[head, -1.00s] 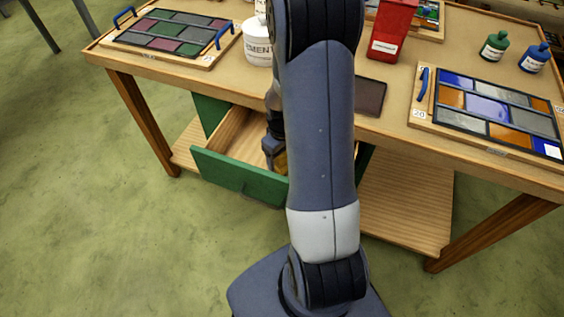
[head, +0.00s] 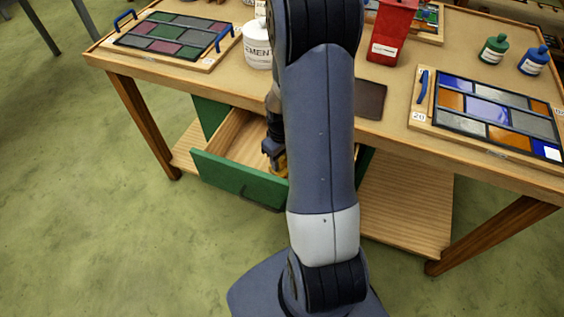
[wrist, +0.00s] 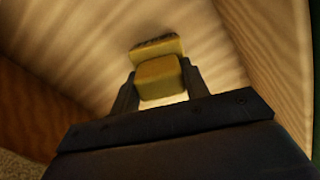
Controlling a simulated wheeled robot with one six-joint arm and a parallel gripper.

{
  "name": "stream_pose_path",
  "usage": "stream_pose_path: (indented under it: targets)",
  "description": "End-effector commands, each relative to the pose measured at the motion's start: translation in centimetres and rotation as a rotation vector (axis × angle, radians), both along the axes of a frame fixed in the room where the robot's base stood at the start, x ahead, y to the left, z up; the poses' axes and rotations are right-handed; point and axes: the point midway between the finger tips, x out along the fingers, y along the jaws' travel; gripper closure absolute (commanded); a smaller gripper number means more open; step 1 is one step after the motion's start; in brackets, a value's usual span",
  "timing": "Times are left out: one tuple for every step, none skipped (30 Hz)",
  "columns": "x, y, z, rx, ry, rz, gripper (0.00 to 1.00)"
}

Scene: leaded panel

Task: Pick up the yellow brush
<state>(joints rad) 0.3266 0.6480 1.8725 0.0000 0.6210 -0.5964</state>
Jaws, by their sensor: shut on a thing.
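The yellow brush (wrist: 160,78) is between the two fingers of my gripper (wrist: 157,90) in the wrist view, with a dark edge along its far side. My gripper is shut on it. In the head view my gripper (head: 274,155) is inside the open drawer (head: 235,177), and a small bit of the yellow brush (head: 281,164) shows below it. My own arm hides most of the brush there. I cannot tell whether the brush touches the drawer floor.
The green-fronted drawer's wooden walls stand close around my gripper. The workbench top (head: 385,127) overhangs it and holds two leaded panels (head: 172,34) (head: 495,108), a white cement pot (head: 257,50), a red container (head: 390,30) and two small bottles (head: 494,48) (head: 534,61).

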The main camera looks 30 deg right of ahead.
Motion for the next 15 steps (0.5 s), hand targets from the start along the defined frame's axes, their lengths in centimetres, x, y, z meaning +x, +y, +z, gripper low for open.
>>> stream_pose_path:
  targets:
    - [0.0,0.0,0.1,-0.001,-0.001,0.000,0.87]
    - [0.0,0.0,0.2,-0.001,-0.001,0.000,0.87]
    - [0.1,0.0,0.5,0.000,-0.002,0.000,0.87]
    - [0.1,0.0,0.8,0.000,-0.002,0.000,0.87]
    - [0.1,0.0,1.1,0.000,-0.002,0.000,0.87]
    - [0.1,0.0,1.7,-0.002,-0.005,0.000,0.87]
    - [0.1,0.0,2.2,-0.002,-0.005,0.000,0.87]
    - [0.1,0.0,2.7,-0.002,-0.005,0.000,0.87]
    - [0.1,-0.1,3.5,-0.002,-0.007,0.000,0.87]
    - [0.1,-0.1,4.1,-0.002,-0.007,0.000,0.87]
    - [0.1,-0.1,4.7,-0.002,-0.007,0.000,0.87]
    - [0.1,0.0,5.5,-0.002,-0.007,0.000,0.87]
    - [0.1,0.0,6.1,-0.002,-0.006,0.000,0.87]
    - [0.1,0.0,6.6,-0.002,-0.007,0.000,0.87]
    - [0.1,0.0,7.3,-0.002,-0.005,0.000,0.87]
